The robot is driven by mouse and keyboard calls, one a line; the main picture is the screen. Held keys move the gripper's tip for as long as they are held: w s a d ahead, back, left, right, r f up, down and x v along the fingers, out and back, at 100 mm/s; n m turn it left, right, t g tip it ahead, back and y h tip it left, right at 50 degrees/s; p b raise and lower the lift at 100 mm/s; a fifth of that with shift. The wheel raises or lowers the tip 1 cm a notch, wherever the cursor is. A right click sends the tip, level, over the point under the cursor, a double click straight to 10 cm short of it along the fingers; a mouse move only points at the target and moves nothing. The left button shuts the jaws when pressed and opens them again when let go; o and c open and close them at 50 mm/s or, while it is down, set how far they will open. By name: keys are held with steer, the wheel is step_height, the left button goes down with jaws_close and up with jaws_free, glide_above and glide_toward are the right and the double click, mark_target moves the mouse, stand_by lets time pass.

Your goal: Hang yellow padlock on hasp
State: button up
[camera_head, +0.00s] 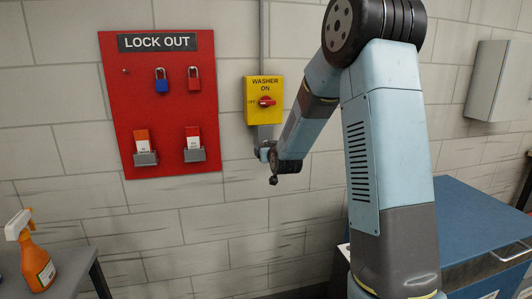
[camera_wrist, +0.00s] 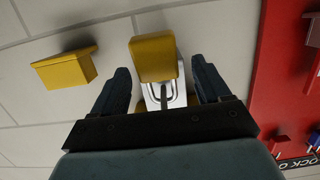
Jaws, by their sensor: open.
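The yellow padlock (camera_wrist: 153,57) is in front of the wall in the wrist view, beside a pale metal hasp plate (camera_wrist: 181,101). A grey loop lies over the plate; I cannot tell whether the shackle passes through the hasp. My gripper (camera_wrist: 163,80) is open, with one dark finger on each side of the padlock and a gap to both. In the head view my arm's end is just below the yellow washer switch box (camera_head: 263,92), which has a red knob. The padlock does not show clearly there.
A red lockout board (camera_head: 170,113) left of the switch holds a blue padlock (camera_head: 161,86), a red padlock (camera_head: 194,84) and two tag holders; its left peg is bare. In the wrist view another yellow box (camera_wrist: 62,70) juts from the wall at left.

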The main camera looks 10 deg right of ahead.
steer(key=s+r+g, duration=0.2)
steer(key=s+g, duration=0.1)
steer(key=s, duration=1.2)
steer(key=s+r+g, duration=0.3)
steer(key=s, duration=1.3)
steer(key=s+r+g, duration=0.3)
steer(key=s+g, duration=0.1)
steer(key=s, duration=1.2)
steer(key=shift+a+r, duration=0.2)
steer(key=shift+a, duration=0.15)
